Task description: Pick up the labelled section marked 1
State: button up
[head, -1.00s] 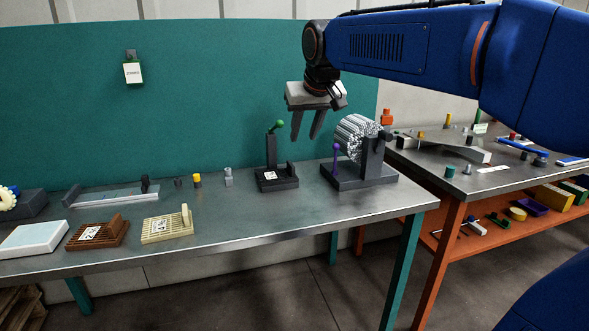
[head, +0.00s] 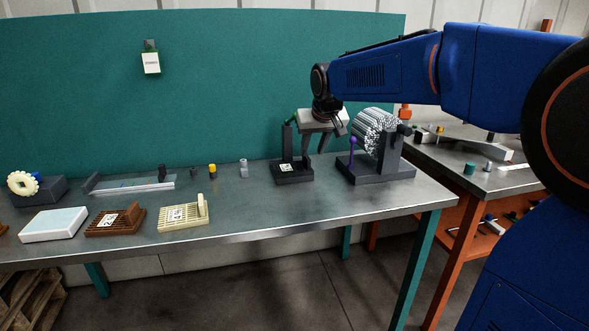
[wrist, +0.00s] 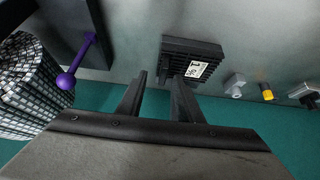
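The section marked 1 is a dark, slatted piece (head: 295,179) with a white label, on the grey table right of centre. In the wrist view the same dark section (wrist: 185,44) shows a label reading 1 on top. My gripper (head: 313,151) hangs above and slightly right of the section. In the wrist view my gripper's fingers (wrist: 158,76) are apart with nothing between them. The right finger overlaps the section's lower edge in that view; contact cannot be told.
A stand with a silver meshed roller (head: 376,130) and a purple knob (head: 352,141) is close to the right. A brown labelled section (head: 112,224) and a cream one (head: 181,218) lie to the left. Small fittings (head: 243,168) stand between. The table's front is clear.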

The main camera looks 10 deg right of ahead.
aim_at(307, 157)
jog(key=shift+a+x, duration=0.2)
jog(key=shift+x, duration=1.1)
jog(key=shift+a+x, duration=0.15)
jog(key=shift+x, duration=1.2)
jog(key=shift+w+r, duration=0.15)
grip_shut()
